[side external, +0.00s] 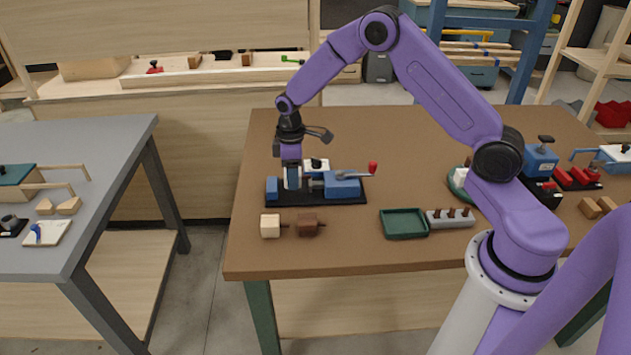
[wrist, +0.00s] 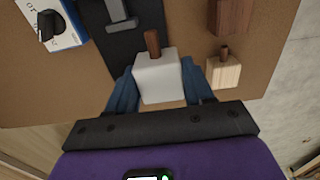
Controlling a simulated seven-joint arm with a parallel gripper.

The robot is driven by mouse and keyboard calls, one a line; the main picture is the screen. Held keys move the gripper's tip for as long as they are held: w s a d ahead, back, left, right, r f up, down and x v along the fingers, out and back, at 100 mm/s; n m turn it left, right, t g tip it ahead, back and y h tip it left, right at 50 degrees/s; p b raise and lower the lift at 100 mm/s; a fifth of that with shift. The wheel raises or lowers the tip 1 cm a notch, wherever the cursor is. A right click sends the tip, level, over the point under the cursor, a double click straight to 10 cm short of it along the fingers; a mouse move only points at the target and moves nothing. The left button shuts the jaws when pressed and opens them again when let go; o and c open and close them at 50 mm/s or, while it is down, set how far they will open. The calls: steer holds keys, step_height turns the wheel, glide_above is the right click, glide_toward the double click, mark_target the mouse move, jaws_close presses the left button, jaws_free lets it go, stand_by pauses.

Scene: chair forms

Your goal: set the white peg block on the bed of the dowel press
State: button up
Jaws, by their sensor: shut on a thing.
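My gripper (side external: 291,180) points down over the left part of the dowel press (side external: 342,187). It is shut on the white peg block (wrist: 160,80), with a blue finger on each side of it in the wrist view. A brown peg sticks out of the block. In the side view, the white block (side external: 293,178) is between the blue end piece and the blue body of the press, above its black base (side external: 320,200). The press has a red-knobbed lever. I cannot tell whether the block touches the bed. The black base (wrist: 128,50) also shows in the wrist view.
A cream block (side external: 270,225) and a dark brown block (side external: 307,226), both with pegs, lie in front of the press. A green tray (side external: 403,223) and a grey peg holder (side external: 450,218) are to the right. A white and blue dial box (wrist: 55,28) stands behind the press.

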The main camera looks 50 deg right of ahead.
glide_above(288, 191)
steer(key=shift+a+f, duration=0.1)
steer(key=shift+f, duration=2.45)
steer(key=shift+f, duration=0.6)
steer(key=o, duration=1.5)
steer(key=shift+c, duration=0.2)
steer(key=shift+r, duration=3)
